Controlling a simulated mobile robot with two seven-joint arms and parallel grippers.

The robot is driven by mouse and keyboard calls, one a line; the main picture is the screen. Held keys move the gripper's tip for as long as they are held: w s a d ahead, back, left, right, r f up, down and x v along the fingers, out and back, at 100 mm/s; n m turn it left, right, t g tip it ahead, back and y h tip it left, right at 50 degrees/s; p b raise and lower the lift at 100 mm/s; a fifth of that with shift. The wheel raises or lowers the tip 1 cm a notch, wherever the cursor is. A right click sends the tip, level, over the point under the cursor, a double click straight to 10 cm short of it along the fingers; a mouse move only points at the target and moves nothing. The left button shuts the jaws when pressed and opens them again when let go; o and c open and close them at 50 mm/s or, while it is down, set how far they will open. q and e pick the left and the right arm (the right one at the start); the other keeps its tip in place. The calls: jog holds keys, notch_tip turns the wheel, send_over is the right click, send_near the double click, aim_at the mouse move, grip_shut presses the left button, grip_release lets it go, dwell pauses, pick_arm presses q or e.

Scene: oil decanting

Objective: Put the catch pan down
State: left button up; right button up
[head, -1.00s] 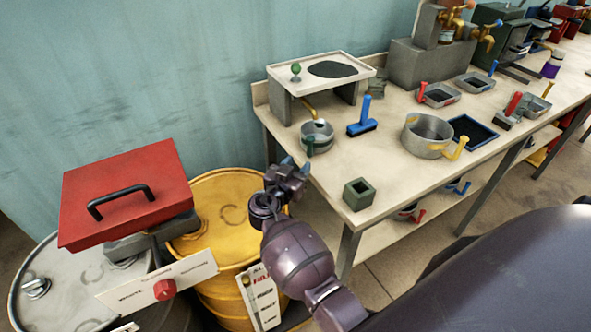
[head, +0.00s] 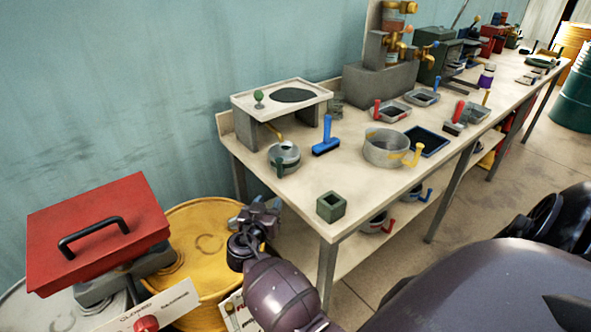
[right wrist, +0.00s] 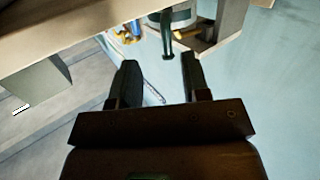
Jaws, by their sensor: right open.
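A small round grey pan with a green handle (head: 284,158) sits on the bench, by the front of a pale stand with a dark round opening (head: 282,100). A wider round pan with a yellow handle (head: 386,148) stands to its right; I cannot tell for sure which is the catch pan. My right gripper (head: 260,212) is open and empty, off the bench's left end near the yellow drum. In the right wrist view, the green handle (right wrist: 166,35) shows beyond the open fingertips (right wrist: 158,66), apart from them. My left gripper is not in view.
A blue-handled brush or scraper (head: 326,138) and a green square block (head: 331,206) lie on the bench (head: 300,192). The yellow drum (head: 205,235) and a red lid with a black handle (head: 95,230) stand at left. Several handled trays sit farther right.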

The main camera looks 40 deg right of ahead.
jog(key=s+f+n+y, duration=0.7)
jog(key=s+f+y, duration=0.1)
jog(key=s+f, duration=0.45)
jog(key=s+a+n+y, duration=0.2)
jog(key=s+a+y, duration=0.1)
jog(key=s, duration=0.4)
jog(key=s+a+n+t+y, duration=0.1)
jog(key=s+a+n+y, duration=0.1)
jog(key=s, duration=0.5)
jog(key=shift+s+a+f+n+t+y, duration=0.25)
jog(key=shift+a+y, duration=0.25)
jog(key=shift+a, duration=0.35)
